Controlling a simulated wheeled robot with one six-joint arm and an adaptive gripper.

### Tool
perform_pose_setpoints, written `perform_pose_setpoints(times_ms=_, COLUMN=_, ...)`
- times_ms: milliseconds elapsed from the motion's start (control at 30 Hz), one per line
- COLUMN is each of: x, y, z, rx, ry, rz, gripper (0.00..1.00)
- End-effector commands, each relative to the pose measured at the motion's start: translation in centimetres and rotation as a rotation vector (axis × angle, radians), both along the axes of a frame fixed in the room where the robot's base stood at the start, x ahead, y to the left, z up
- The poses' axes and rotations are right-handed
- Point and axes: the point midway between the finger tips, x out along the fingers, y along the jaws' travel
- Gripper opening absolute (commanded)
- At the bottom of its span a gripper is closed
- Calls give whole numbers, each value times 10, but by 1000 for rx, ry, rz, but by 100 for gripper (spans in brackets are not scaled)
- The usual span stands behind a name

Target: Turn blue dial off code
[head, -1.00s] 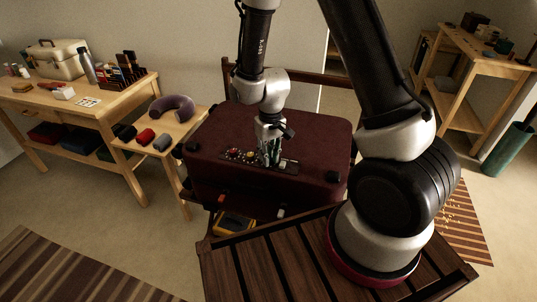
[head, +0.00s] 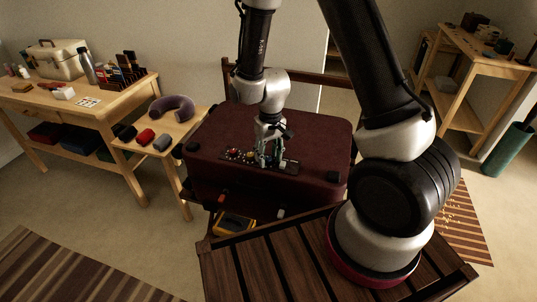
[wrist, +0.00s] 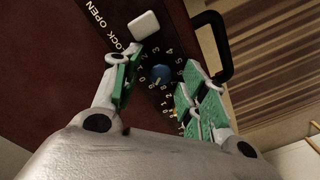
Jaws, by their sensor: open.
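The blue dial (wrist: 160,74) sits on the suitcase's lock panel, in a dark ring of white numbers, in the wrist view. My gripper (wrist: 156,82) is open, with one green-padded finger on each side of the dial. The pads look apart from the blue knob. In the head view my gripper (head: 268,162) points down at the panel (head: 288,166) on top of the maroon suitcase (head: 325,135), and it hides the dial there.
A white square button (wrist: 143,25) and the lettering "LOCK OPEN" lie beside the dial. A black handle (wrist: 214,45) stands at the suitcase's edge. A small table with a neck pillow (head: 172,107) is left of the suitcase.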

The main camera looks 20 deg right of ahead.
Motion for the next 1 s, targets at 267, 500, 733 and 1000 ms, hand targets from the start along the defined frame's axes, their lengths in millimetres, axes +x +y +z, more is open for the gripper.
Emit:
perform_pose_setpoints(times_ms=267, x=1, y=0, z=25, rx=2, ry=-5, rz=1, gripper=43)
perform_pose_setpoints(times_ms=500, x=2, y=-2, z=79, rx=2, ry=-6, rz=0, gripper=43)
perform_pose_setpoints(times_ms=733, x=1, y=-4, z=113, rx=0, ry=-2, rz=0, gripper=43)
perform_pose_setpoints(times_ms=1000, x=1, y=-4, z=120, rx=0, ry=1, rz=0, gripper=43)
